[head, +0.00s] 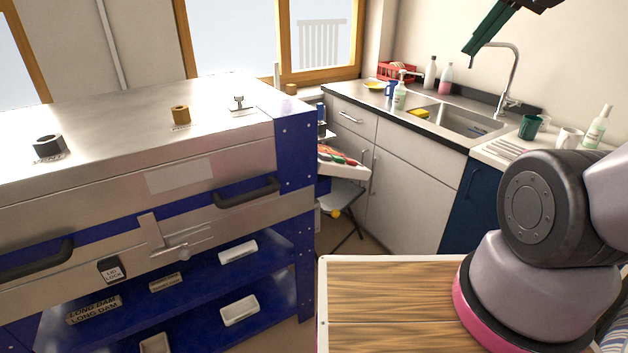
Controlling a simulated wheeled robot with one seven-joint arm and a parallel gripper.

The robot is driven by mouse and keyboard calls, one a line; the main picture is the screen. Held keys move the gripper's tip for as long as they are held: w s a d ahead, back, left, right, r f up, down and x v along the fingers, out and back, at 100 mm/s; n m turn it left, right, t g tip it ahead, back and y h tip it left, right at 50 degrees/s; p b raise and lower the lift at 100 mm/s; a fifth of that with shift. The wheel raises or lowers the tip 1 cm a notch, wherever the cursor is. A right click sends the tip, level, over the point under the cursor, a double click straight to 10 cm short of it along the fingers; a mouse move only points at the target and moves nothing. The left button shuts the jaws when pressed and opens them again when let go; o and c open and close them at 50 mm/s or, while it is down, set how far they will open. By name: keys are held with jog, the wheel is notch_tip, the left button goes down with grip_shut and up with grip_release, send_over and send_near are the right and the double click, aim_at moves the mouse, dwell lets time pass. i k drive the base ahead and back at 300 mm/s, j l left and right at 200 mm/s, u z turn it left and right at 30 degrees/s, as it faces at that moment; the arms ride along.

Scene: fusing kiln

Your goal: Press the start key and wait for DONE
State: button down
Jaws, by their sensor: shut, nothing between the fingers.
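The kiln (110,100) fills the left side, with a steel lid and a blue frame. Its lid is down, and black handles (247,193) run along the front. A small black block marked LID LOCK (112,270) is on the front face. I see no start key and no display with DONE in this view. My gripper (469,50) shows partly at the top right, with dark green fingers pointing down and left. It is shut and empty, in the air in front of the sink wall, well away from the kiln.
A wooden-topped surface (390,290) is in front, beside my arm's base. Blue shelves under the kiln hold white trays (240,310) and labelled blocks. A sink counter (400,102) with bottles and mugs stands behind. A folding stool (341,195) stands between kiln and counter.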

aim_at(338, 159)
jog(key=k+j, duration=0.25)
jog(key=k, duration=0.3)
jog(key=k+j+u, duration=0.1)
jog(key=k+j, duration=0.2)
jog(key=k, duration=0.2)
jog(key=i+l, duration=0.1)
jog(key=i, duration=0.3)
jog(key=i+l, duration=0.15)
jog(key=i, duration=0.25)
